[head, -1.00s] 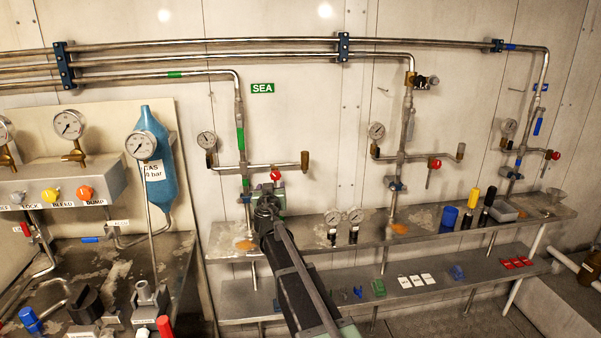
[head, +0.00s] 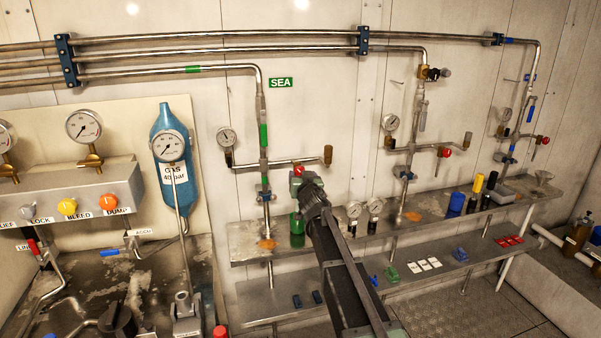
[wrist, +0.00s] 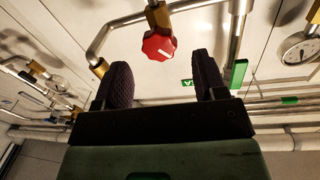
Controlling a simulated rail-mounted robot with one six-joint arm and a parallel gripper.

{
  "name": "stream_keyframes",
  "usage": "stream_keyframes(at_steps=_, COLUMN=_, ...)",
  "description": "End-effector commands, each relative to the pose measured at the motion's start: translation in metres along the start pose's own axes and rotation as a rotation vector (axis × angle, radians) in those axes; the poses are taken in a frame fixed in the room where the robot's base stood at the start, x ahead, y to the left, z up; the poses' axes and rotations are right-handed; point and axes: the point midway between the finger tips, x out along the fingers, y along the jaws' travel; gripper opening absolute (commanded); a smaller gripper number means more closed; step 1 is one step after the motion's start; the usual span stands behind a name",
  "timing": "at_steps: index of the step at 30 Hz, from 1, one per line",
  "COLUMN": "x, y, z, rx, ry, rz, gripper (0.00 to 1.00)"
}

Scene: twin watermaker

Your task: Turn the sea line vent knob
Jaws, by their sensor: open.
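The sea line's red knob (head: 298,170) hangs under the short side branch of the vertical sea pipe (head: 263,140), which has green bands and the green SEA sign (head: 281,83) beside it. In the wrist view the red faceted knob (wrist: 159,45) has a white mark and sits on a brass valve body. My gripper (wrist: 160,78) is open and empty. Its two dark ridged fingers point toward the knob, which shows beyond the gap between them. I see no contact. In the head view my arm hides much of the gripper (head: 297,183) just below the knob.
A gauge (head: 227,138) and brass fitting stand left of the sea pipe. The gas panel (head: 85,190) is at left. Other pipe lines stand at right.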

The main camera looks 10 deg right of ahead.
Motion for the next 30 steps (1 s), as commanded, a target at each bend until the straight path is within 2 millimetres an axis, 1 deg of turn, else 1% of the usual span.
stream_keyframes(at_steps=1, x=0.009, y=0.0, z=0.0, rx=0.002, ry=0.0, rz=0.001, gripper=0.65)
stream_keyframes(at_steps=5, x=0.024, y=0.0, z=0.0, rx=0.002, ry=-0.001, rz=0.002, gripper=0.65)
stream_keyframes(at_steps=7, x=0.037, y=0.0, z=0.0, rx=-0.001, ry=-0.001, rz=0.002, gripper=0.65)
stream_keyframes(at_steps=9, x=0.045, y=0.0, z=0.0, rx=-0.001, ry=-0.001, rz=0.002, gripper=0.65)
stream_keyframes(at_steps=12, x=0.049, y=0.0, z=0.0, rx=-0.001, ry=-0.001, rz=0.002, gripper=0.65)
stream_keyframes(at_steps=19, x=0.049, y=0.0, z=0.0, rx=-0.001, ry=-0.001, rz=0.002, gripper=0.65)
stream_keyframes(at_steps=28, x=0.049, y=0.0, z=0.0, rx=-0.001, ry=-0.001, rz=0.002, gripper=0.19)
stream_keyframes(at_steps=29, x=0.049, y=0.0, z=0.0, rx=-0.001, ry=-0.001, rz=0.002, gripper=0.16)
stream_keyframes(at_steps=30, x=0.049, y=0.0, z=0.0, rx=-0.003, ry=-0.001, rz=0.001, gripper=0.16)
